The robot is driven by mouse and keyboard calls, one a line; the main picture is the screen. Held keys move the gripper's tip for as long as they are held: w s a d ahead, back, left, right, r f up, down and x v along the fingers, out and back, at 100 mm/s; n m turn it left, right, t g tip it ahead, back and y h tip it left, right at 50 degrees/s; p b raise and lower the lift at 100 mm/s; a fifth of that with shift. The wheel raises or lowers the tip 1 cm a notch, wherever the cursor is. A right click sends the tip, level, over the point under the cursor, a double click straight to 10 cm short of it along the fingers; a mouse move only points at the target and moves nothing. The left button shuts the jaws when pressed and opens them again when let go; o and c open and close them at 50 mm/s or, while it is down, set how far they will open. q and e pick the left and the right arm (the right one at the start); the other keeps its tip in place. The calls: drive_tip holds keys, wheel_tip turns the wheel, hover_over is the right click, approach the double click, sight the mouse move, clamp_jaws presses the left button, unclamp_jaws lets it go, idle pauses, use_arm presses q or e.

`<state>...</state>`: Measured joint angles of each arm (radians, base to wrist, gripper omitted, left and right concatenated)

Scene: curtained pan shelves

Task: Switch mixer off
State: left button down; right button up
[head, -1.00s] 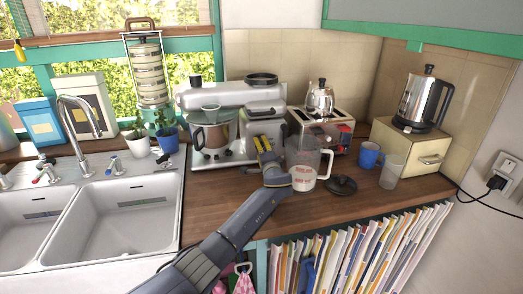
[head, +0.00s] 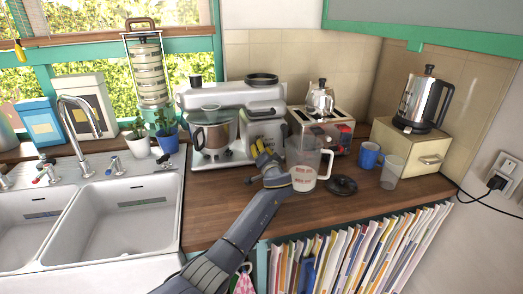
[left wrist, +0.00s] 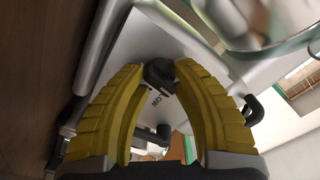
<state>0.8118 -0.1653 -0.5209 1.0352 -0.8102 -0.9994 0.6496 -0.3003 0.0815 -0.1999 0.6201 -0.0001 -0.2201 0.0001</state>
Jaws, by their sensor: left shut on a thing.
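The silver mixer (head: 225,95) stands on the wooden counter, its steel bowl (head: 212,135) under the head at the left. My left gripper (head: 257,147) is at the front of the mixer's right-hand body. In the left wrist view, the yellow fingers of my left gripper (left wrist: 160,75) are shut on a small black knob (left wrist: 160,72) on the mixer's pale panel. Lettering that seems to read "LOW" is beside the knob. The gripper hides the knob in the head view. My right gripper is in neither view.
A toaster (head: 320,130), a blue mug (head: 370,155) and a clear cup (head: 391,172) are farther right. The sink (head: 130,215) is at the left.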

use_arm(q)
drive_tip(key=shift+f+n, duration=0.1)
drive_tip(key=shift+n, duration=0.8)
drive_tip(key=c, duration=1)
unclamp_jaws()
drive_tip(key=shift+c, duration=0.2)
drive_tip(key=shift+s+d, duration=0.1)
drive_tip(key=shift+s, duration=0.1)
drive_tip(key=shift+v, duration=0.8)
drive_tip(key=shift+v, duration=3)
